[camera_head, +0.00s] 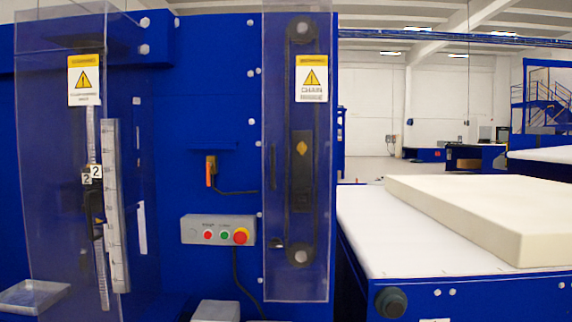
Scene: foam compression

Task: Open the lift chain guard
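The lift chain guard (282,130) is a tall clear panel on the blue machine, right of the middle of the view. It has a yellow and white warning label marked CHAIN (311,79) near its top. The guard stands upright over the chain (287,110), which runs around an upper and a lower sprocket (300,253), and it looks closed. A small dark fitting (276,243) shows at its lower left; I cannot tell if it is a handle. Neither of my grippers can be made out in the view.
A grey control box (218,230) with buttons sits between the guards. A cream foam block (480,210) lies on the white-topped table (385,235) at right. Grey shapes at the bottom edge are cut off.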

